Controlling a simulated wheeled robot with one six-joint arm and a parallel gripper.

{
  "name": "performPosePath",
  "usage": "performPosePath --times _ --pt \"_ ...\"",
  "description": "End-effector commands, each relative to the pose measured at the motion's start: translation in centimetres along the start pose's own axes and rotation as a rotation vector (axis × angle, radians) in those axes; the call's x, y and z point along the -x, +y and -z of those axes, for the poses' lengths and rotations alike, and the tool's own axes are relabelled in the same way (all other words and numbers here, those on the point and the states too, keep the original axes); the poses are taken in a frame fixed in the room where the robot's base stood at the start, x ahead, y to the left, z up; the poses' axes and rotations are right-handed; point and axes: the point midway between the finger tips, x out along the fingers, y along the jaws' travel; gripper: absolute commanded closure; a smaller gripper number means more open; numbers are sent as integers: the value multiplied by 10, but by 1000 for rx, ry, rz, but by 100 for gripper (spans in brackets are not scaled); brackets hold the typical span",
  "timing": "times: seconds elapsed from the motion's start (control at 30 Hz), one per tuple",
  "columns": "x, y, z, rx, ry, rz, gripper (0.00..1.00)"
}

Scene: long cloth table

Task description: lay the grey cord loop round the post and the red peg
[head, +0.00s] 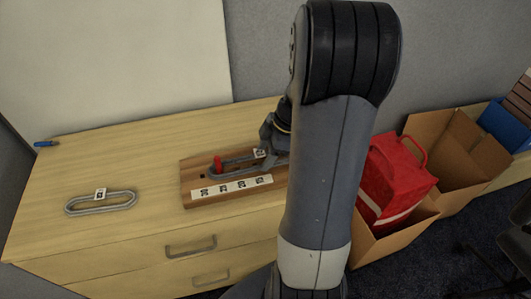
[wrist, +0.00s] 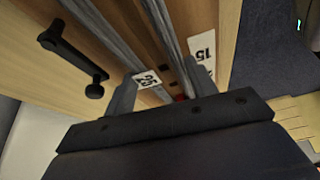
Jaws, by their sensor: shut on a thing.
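The wooden board (head: 188,190) lies on the cabinet top and carries the upright red peg (head: 218,164). One grey cord loop (head: 236,174) stretches from the peg to my gripper (head: 270,148), its left end appearing to go round the peg. I cannot tell how high it sits. My gripper is shut on this loop's right part; in the wrist view the fingers (wrist: 165,88) flank the cord (wrist: 165,30) and its white tag (wrist: 147,80). A bit of red (wrist: 180,97) shows between them. The post is not clearly visible; my arm and gripper cover the board's right end.
A second grey loop (head: 101,209) with a white tag lies flat on the cabinet top (head: 90,165) at left. A blue object (head: 46,144) lies at the back left. Cardboard boxes (head: 452,150) and a red bag (head: 396,178) stand right of the cabinet, behind my arm.

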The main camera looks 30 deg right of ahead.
Motion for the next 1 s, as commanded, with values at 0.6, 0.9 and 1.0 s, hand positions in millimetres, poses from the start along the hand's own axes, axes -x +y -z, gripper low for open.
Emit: performPosePath --times 0.6,0.9,1.0 --pt "-4 0 -2 0 0 1 36" --pt "-3 1 -2 1 -1 -2 21" --pt "-3 1 -2 1 -1 -3 21"
